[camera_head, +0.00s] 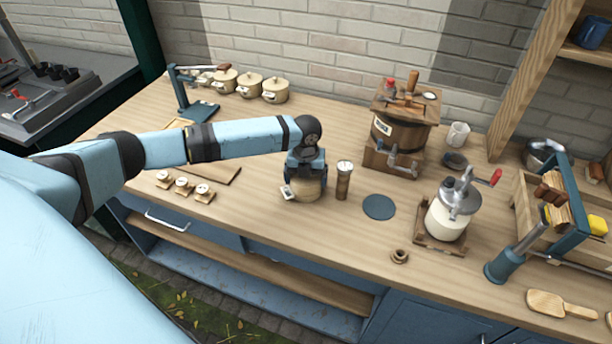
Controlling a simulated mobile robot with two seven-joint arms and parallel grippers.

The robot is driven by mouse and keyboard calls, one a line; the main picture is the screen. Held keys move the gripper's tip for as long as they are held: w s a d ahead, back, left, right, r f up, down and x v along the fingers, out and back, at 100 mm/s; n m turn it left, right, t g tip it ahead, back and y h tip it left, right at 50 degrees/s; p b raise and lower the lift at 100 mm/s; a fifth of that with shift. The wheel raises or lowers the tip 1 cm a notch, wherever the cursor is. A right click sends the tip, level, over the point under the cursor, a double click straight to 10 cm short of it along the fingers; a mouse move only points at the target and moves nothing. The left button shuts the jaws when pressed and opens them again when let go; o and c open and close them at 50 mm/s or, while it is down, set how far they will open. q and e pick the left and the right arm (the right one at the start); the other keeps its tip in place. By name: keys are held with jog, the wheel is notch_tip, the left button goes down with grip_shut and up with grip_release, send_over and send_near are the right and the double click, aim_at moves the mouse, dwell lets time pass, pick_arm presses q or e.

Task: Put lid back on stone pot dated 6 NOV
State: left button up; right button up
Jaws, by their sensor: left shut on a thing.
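A tan stone pot (305,192) with a small white tag (288,192) stands near the middle of the bench. The date on the tag is too small to read. My left gripper (305,172) points down right over this pot, shut on what seems to be its lid. The gripper hides the lid and pot mouth, so I cannot tell whether the lid touches the rim. Several similar lidded pots (249,85) stand in a row at the back left. My right gripper is not in view.
Small wooden blocks (183,187) lie left. The bench's front edge is near.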

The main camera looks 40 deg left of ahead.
pick_arm(q)
jog(key=shift+p, duration=0.4)
dwell(0.5)
jog(key=o, duration=0.7)
jog(key=shift+c, duration=0.2)
notch_tip(320, 180, up, 4)
jog(key=p, duration=0.4)
jog(key=shift+r+p, duration=1.5)
jog(key=shift+c, duration=0.5)
